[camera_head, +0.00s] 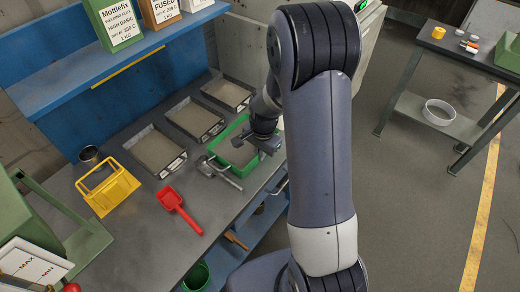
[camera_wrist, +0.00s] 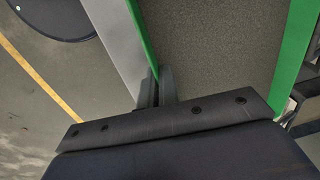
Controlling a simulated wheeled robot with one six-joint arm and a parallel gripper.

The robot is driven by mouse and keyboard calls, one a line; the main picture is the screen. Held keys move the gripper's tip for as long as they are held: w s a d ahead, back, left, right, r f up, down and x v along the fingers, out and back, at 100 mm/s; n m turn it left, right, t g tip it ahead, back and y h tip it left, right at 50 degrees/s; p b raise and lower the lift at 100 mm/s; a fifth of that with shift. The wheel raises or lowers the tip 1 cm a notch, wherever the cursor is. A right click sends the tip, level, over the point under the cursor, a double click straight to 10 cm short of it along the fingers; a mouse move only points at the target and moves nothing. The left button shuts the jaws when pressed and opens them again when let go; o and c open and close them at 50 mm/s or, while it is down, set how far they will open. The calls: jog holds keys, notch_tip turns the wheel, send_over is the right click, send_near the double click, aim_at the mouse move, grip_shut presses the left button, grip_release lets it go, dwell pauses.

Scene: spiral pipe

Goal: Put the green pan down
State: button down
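The green pan (camera_head: 257,166) is a shallow rectangular tray with green walls, filled with grey granular material. My gripper (camera_head: 264,146) is at the pan's right side, pointing down. In the wrist view, my gripper's fingers (camera_wrist: 157,88) are closed on the wall of the green pan (camera_wrist: 300,50). I cannot tell whether the pan's underside touches the bench.
Grey pans (camera_head: 157,153) stand in a row left of the green one. A metal tool (camera_head: 226,175) lies close to its front left corner. A red scoop (camera_head: 179,210) and yellow holder (camera_head: 107,190) are further left. Boxes stand on the blue shelf (camera_head: 120,72).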

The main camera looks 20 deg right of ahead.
jog(key=shift+w, duration=0.1)
jog(key=shift+f, duration=0.15)
jog(key=c, duration=1.7)
grip_release()
